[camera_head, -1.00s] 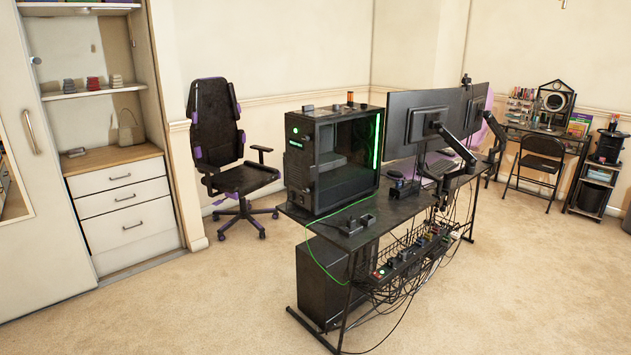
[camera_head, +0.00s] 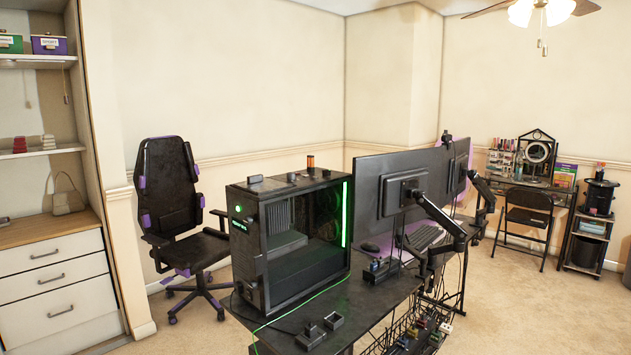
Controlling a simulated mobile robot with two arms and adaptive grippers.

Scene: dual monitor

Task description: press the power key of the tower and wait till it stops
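The black computer tower (camera_head: 295,243) stands upright on the left end of the black desk (camera_head: 372,303). Neither of my grippers shows in the head view.
Two monitors (camera_head: 385,190) on arms stand right of the tower. Small dark boxes (camera_head: 318,333) and a green cable lie at the desk's near edge. An office chair (camera_head: 172,215) stands behind left. Carpet is free left of the desk.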

